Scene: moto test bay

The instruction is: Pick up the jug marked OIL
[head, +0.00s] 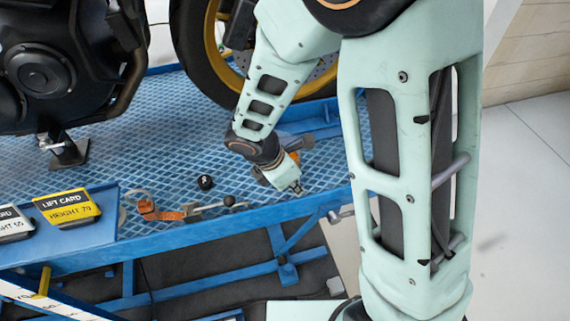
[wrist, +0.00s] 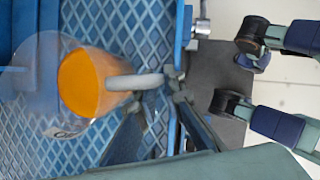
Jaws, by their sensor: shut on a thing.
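My gripper (head: 296,188) is at the front edge of the blue lift platform, in front of an orange jug (head: 292,156) that it largely hides. In the wrist view the jug (wrist: 92,84) is a clear vessel with orange liquid and a pale grey handle. My gripper (wrist: 174,84) is shut on that handle, on the side away from the liquid. Whether the jug touches the platform is unclear.
The blue diamond-plate platform (head: 100,160) carries a motorcycle (head: 50,75) with a gold-rimmed wheel (head: 205,70). A black ball-like thing (head: 205,182) and an orange-and-steel tool (head: 165,212) lie left of my gripper. A yellow-and-black lift card (head: 67,207) stands at the left.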

